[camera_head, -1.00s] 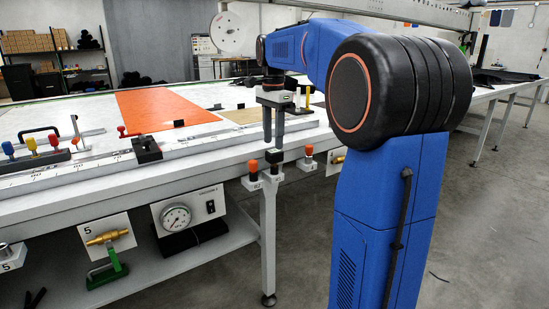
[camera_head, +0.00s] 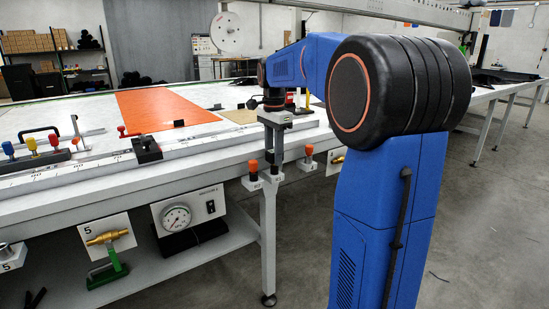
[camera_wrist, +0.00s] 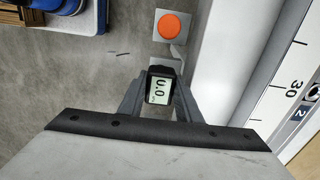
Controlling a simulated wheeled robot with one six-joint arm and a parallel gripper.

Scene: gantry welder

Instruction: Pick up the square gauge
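The square gauge (camera_wrist: 160,89) is a small dark block with a lit display reading 0.0, seen in the wrist view between my two fingers. My gripper (camera_wrist: 160,97) has one finger on each side of it, very close to its sides. I cannot tell whether the fingers press on it. In the head view my gripper (camera_head: 274,168) points down at the front edge of the table, over a small bracket, and its fingers hide most of the gauge there.
Orange-topped buttons (camera_head: 253,171) and (camera_head: 309,153) stand on brackets either side of my gripper. The white table (camera_head: 215,152) lies behind, with a black clamp block (camera_head: 146,149) and a yellow-handled post (camera_head: 307,97). Open floor lies to the right.

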